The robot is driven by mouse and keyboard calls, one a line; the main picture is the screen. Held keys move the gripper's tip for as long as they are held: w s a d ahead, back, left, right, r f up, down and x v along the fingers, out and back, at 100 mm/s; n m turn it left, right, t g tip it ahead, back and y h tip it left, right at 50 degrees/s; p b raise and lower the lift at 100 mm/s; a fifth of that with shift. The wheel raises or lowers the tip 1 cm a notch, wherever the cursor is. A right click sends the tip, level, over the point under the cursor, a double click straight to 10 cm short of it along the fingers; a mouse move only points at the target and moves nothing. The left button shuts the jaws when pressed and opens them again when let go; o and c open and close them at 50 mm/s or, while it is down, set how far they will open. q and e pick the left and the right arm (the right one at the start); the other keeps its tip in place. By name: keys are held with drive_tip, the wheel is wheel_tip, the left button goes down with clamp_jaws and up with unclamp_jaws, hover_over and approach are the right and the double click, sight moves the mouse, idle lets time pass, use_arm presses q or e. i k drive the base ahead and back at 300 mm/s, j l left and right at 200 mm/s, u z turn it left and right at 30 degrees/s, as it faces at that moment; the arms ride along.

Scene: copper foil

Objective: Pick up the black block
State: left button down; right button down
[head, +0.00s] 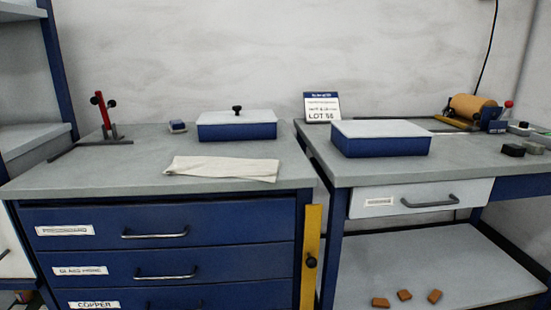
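A small black block (513,150) lies on the right-hand workbench top (470,165), near its right side in the head view. Neither of my grippers shows in the head view, and nothing is seen touching the black block.
A blue box with a white lid (381,146) stands left of the block. Behind are a copper roll (470,106) and a red-knobbed device (508,104). The left bench holds a lidded box (237,132), a cloth (222,168) and a red-lever tool (103,112). A gap separates the benches.

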sight(512, 150)
drive_tip(key=z, duration=1.35)
drive_tip(key=i+l+u, duration=0.2)
drive_tip(key=k+l, duration=0.05)
drive_tip(key=k, duration=0.05)
